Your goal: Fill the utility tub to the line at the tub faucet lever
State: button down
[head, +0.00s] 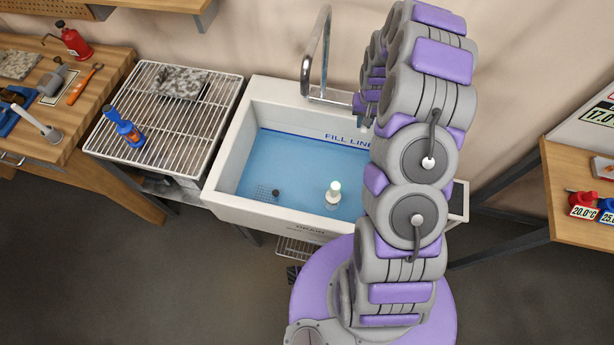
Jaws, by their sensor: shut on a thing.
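The white utility tub (225,150) stands in the middle against the wall. Blue water (285,165) covers its floor, and its back edge lies close to the dark fill line under the FILL LINE lettering (347,140). The curved metal faucet (325,50) rises at the tub's back rim. My gripper (362,108) shows only in small part beside the faucet's base, mostly behind my arm. It is shut at the faucet lever, which is hidden there, so the grip itself cannot be seen.
A small pale upright object (333,193) stands in the tub, near a dark round piece (275,193). A wire rack (165,110) with a blue bottle (127,128) is at left, beside a wooden bench (100,80). Another wooden table (570,190) stands at right.

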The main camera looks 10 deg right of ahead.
dwell(0.3)
jog(key=shift+w+a+m, duration=0.2)
jog(key=shift+a+m, duration=0.3)
jog(key=shift+a, duration=0.05)
jog(key=shift+w+a+m, duration=0.2)
jog(key=shift+a+m, duration=0.3)
jog(key=shift+a, duration=0.05)
jog(key=c, duration=0.9)
grip_release()
jog(key=shift+r+p, duration=0.5)
jog(key=shift+r, duration=2.5)
